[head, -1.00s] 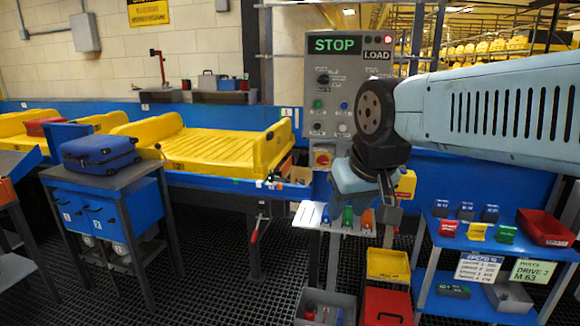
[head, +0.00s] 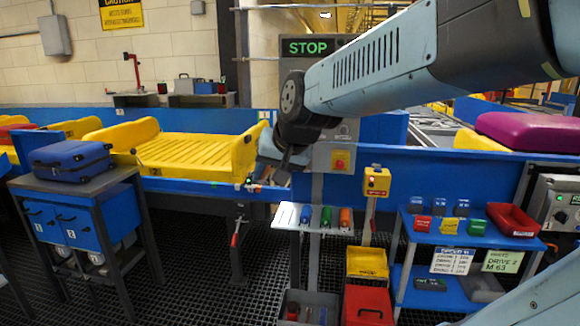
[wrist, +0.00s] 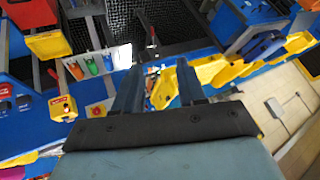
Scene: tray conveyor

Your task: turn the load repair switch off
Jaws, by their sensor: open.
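The grey control panel (head: 308,66) stands behind my arm in the head view, its green STOP display lit. My arm hides most of its face, so its small switches and labels cannot be read. I cannot tell which control is the load repair switch. My gripper (head: 266,176) is left of the panel, near the yellow tray's right end. In the wrist view its fingers (wrist: 157,75) are apart and hold nothing.
A yellow tray (head: 185,148) lies on the blue conveyor to the left. A small shelf with coloured handles (head: 305,216) and a yellow button box (head: 376,182) stand below the panel. A blue parts shelf (head: 405,232) and purple item (head: 530,130) are to the right.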

